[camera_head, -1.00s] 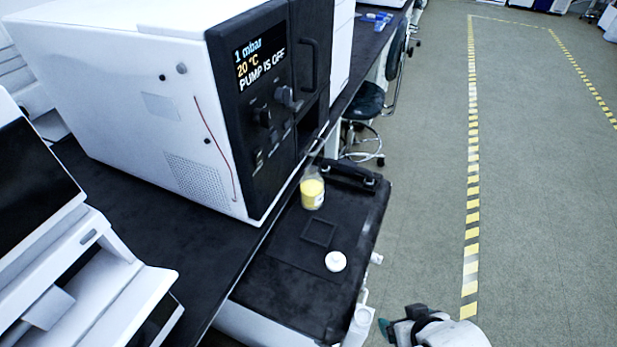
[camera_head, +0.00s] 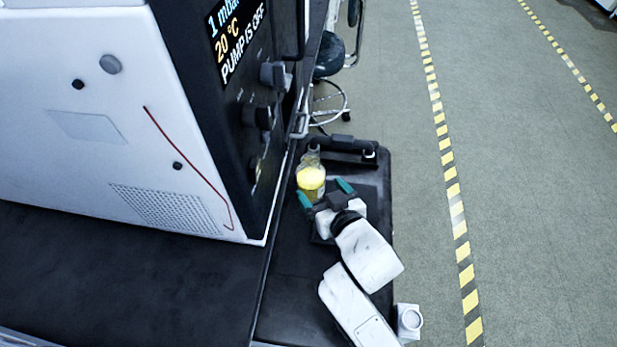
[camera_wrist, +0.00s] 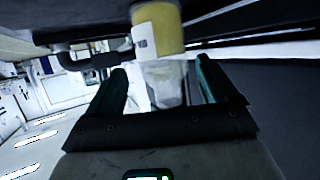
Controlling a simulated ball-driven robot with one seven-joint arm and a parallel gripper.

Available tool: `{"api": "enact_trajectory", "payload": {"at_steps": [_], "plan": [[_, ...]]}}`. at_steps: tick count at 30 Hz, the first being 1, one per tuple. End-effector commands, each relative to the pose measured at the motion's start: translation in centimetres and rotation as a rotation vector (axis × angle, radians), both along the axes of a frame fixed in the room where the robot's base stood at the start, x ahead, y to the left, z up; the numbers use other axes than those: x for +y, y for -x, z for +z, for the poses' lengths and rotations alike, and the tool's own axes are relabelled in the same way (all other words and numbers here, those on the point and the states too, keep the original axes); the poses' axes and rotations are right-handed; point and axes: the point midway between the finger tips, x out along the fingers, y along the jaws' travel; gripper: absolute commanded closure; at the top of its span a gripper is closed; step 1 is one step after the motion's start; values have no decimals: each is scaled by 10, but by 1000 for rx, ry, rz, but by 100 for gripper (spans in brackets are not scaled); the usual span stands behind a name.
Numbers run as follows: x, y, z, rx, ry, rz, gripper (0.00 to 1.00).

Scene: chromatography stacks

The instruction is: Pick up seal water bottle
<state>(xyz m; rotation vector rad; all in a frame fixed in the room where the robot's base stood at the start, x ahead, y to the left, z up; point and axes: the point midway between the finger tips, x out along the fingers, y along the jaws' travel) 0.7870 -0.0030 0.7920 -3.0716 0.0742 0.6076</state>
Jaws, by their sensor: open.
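A clear bottle with a yellow part (camera_head: 311,179) stands on the dark top of a low cart (camera_head: 290,262), close beside the bench. In the wrist view the bottle (camera_wrist: 158,30) shows its yellow part with a pale label at the top of the picture, and a clear part below it. My gripper (camera_head: 325,193) is open with teal fingers, just in front of the bottle. In the wrist view the clear part shows between the two fingers (camera_wrist: 163,72), with no finger clearly touching it. My gripper hides part of the bottle's lower front in the head view.
A large white and black instrument (camera_head: 130,110) reading "PUMP IS OFF" stands on the dark bench (camera_head: 120,285) at left. A black handle (camera_head: 345,145) is at the cart's far end. A stool (camera_head: 330,62) stands beyond. Open floor (camera_head: 420,230) lies to the right.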

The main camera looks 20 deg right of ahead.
Motion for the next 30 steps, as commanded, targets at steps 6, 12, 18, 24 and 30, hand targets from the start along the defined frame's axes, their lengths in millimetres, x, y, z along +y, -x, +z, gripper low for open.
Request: {"api": "enact_trajectory", "payload": {"at_steps": [6, 12, 18, 24, 30], "plan": [[-1, -18, -8, 1, 0, -1, 14], [0, -40, -16, 1, 0, -1, 14], [0, -62, -25, 2, 1, -2, 14], [0, -66, -27, 2, -1, -1, 14], [0, -66, -27, 2, -1, -1, 24]]}}
